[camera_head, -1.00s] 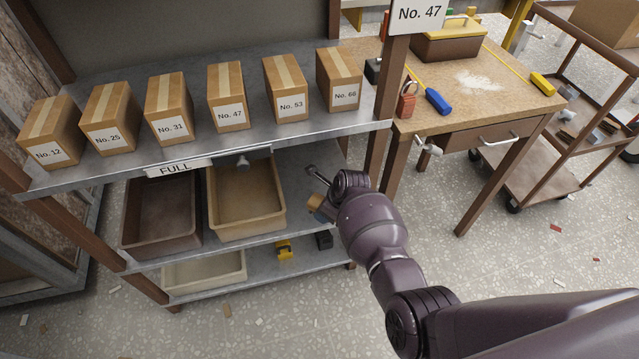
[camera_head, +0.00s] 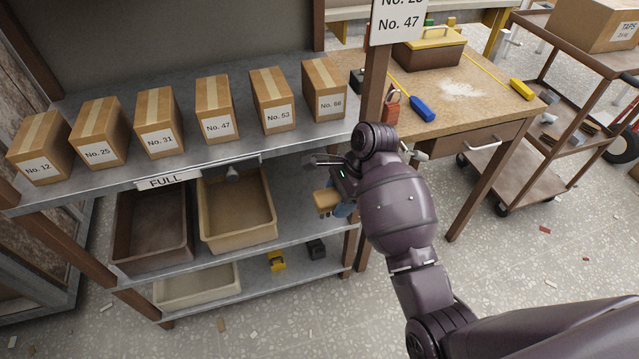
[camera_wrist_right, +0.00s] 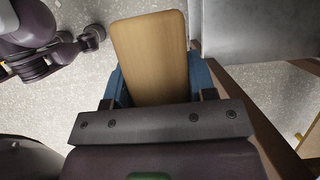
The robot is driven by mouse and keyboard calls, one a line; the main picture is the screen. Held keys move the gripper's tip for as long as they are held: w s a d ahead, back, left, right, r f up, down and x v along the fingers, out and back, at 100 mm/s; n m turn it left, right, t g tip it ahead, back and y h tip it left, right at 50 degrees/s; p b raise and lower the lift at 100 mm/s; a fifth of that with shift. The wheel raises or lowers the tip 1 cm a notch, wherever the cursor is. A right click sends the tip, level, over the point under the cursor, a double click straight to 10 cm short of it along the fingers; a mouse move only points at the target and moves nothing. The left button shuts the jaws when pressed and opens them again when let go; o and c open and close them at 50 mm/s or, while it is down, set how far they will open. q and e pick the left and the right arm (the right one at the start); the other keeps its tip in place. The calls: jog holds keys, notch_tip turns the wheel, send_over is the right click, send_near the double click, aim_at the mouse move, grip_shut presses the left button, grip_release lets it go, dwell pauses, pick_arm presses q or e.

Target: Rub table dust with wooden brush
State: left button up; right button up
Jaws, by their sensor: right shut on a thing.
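My right gripper (camera_head: 340,208) is shut on the wooden brush (camera_head: 325,201), in front of the shelf's right end, below the top board. In the right wrist view the brush (camera_wrist_right: 150,50) is a flat tan wooden block between the blue fingers of the gripper (camera_wrist_right: 158,85). Its bristles are hardly visible. The dust (camera_head: 462,90) is a white patch on the tan table (camera_head: 440,118) at the back right, apart from the brush. My left gripper is not in view.
Numbered boxes (camera_head: 213,108) line the top shelf, with bins (camera_head: 236,208) below. A post with a sign (camera_head: 398,22) stands between shelf and table. On the table are a blue-handled tool (camera_head: 423,110), a red padlock (camera_head: 391,106), a toolbox (camera_head: 428,52) and a yellow object (camera_head: 521,89).

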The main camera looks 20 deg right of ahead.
jog(key=shift+s+d+r+n, duration=0.15)
jog(key=shift+r+n, duration=0.1)
jog(key=shift+r, duration=0.3)
jog(key=shift+s+d+r+n, duration=0.1)
jog(key=shift+r+n, duration=0.15)
jog(key=shift+r, duration=0.3)
jog(key=shift+s+d+r+n+g, duration=0.15)
jog(key=shift+s+r+n+g, duration=0.25)
jog(key=shift+r, duration=0.25)
jog(key=s+d+r+n+g+h, duration=0.1)
jog(key=r+n, duration=0.3)
jog(key=r, duration=0.4)
jog(key=s+d+r+n+g+h, duration=0.1)
jog(key=s+r+n, duration=0.3)
jog(key=r, duration=0.4)
jog(key=s+d+r+n+g+h, duration=0.1)
jog(key=s+r+n, duration=0.2)
jog(key=r, duration=0.5)
jog(key=shift+s+d+n, duration=0.2)
jog(key=shift+s+n, duration=0.05)
jog(key=shift+n, duration=0.35)
